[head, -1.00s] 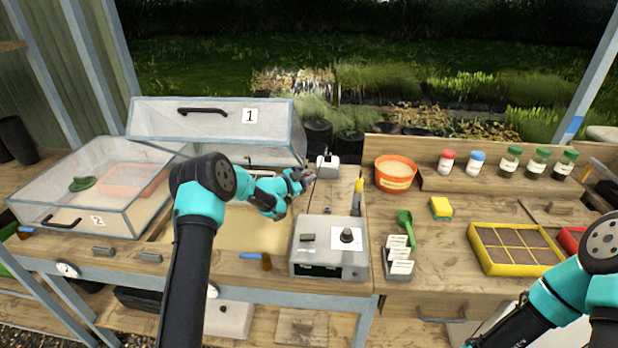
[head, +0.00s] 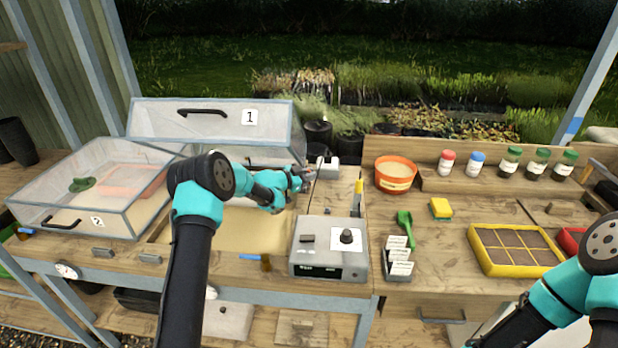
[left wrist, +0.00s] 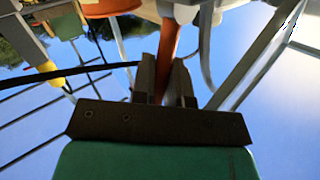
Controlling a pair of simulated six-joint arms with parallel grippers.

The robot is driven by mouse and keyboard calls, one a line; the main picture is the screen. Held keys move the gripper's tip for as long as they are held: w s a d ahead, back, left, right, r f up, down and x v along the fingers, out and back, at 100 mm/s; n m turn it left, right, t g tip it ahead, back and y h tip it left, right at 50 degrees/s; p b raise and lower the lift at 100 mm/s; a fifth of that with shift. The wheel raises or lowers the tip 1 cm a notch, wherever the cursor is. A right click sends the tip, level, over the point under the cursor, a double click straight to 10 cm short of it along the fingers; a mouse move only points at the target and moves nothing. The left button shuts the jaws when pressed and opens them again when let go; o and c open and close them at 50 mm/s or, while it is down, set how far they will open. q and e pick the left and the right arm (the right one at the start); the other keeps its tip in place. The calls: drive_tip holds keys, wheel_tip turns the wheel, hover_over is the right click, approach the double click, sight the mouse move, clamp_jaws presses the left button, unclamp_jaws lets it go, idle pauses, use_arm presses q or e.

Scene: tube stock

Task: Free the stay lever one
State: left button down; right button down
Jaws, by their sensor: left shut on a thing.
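Lid 1 (head: 160,120), a clear panel in a pale frame with a black handle and a "1" label, stands raised at the back left. My left gripper (head: 303,179) is at its right end, near the lid's lower right corner. In the left wrist view my left gripper (left wrist: 167,82) is shut on a narrow orange-red bar (left wrist: 166,45), which looks like stay lever one. In the head view the gripper hides most of the lever. My right gripper is outside the frames; only part of that arm shows at the lower right.
Closed lid 2 (head: 125,185) is at the left. A grey control box (head: 315,262) with a knob stands in front of my left gripper. A small white device (head: 328,168) is just right of it, and an orange pot (head: 395,175) is farther right.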

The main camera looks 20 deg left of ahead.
use_arm(q)
drive_tip(key=shift+w+g, duration=0.1)
drive_tip(key=shift+g, duration=0.2)
drive_tip(key=c, duration=1.1)
unclamp_jaws()
drive_tip(key=shift+a, duration=0.1)
drive_tip(key=v, duration=1.7)
drive_tip(key=shift+s, duration=0.2)
drive_tip(key=shift+c, duration=0.4)
